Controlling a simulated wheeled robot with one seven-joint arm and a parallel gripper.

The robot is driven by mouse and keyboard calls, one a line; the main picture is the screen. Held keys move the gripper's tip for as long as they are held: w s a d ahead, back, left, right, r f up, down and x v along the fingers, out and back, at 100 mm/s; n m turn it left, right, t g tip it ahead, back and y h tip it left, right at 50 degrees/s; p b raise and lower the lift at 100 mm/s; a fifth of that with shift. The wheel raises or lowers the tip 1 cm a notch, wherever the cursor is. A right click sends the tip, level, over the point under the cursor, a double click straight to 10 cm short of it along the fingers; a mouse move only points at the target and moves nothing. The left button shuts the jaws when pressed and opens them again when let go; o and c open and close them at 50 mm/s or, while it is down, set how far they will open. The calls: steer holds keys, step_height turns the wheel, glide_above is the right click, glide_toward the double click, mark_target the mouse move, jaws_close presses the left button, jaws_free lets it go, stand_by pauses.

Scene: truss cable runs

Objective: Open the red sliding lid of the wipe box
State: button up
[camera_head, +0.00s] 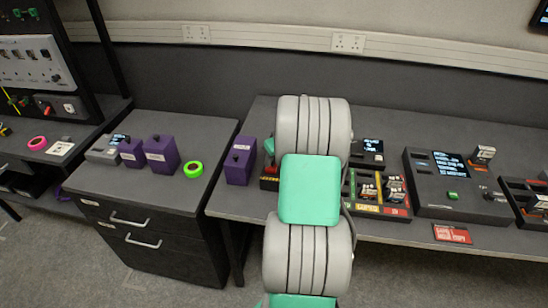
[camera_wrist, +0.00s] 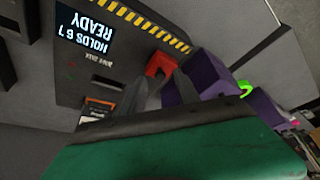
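In the wrist view a dark grey box (camera_wrist: 90,65) has a lit display (camera_wrist: 86,36), a small printed label too small to read surely, and a yellow-black striped edge. A red part (camera_wrist: 160,65) sits beside the stripes; I take it for the red lid or its grip. My gripper (camera_wrist: 160,76) has its two grey fingers apart, with a gap between them, and their tips are at the red part. I cannot tell whether they touch it. In the head view a bit of red (camera_head: 269,183) shows left of my arm, which hides my gripper and most of the box.
A purple block (camera_head: 240,162) stands close to the left of the red part, also in the wrist view (camera_wrist: 207,74). More purple blocks (camera_head: 161,155) and a green ring (camera_head: 193,169) are on the drawer cabinet. Dark consoles (camera_head: 455,185) fill the bench to the right.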

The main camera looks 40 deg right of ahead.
steer(key=shift+w+f, duration=0.15)
steer(key=shift+f, duration=0.15)
steer(key=shift+c, duration=0.2)
jaws_close()
stand_by(1.0)
